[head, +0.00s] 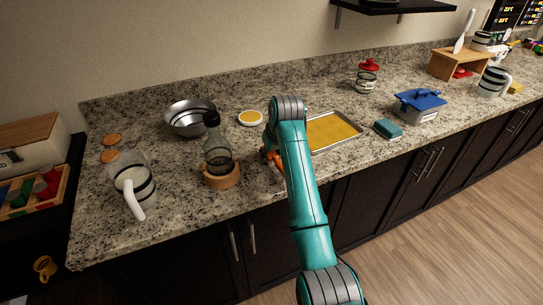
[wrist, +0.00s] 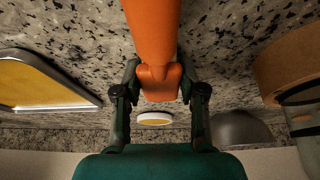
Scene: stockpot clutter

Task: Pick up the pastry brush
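The pastry brush shows as a smooth orange piece (wrist: 153,35) running down from the top of the wrist view and ending between my fingers. In the head view only a bit of orange (head: 273,156) shows left of my arm; the rest is hidden behind it. My gripper (wrist: 159,75) has its two dark fingers against either side of the orange piece, and looks shut on it. I cannot tell whether the brush touches the granite counter.
A glass bottle (head: 217,150) on a wooden stand is close on the left. A yellow-filled tray (head: 357,123) lies close on the right. A small yellow-topped dish (head: 250,118) and steel bowl (head: 184,120) stand behind. A glass pitcher (head: 128,175) stands farther left.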

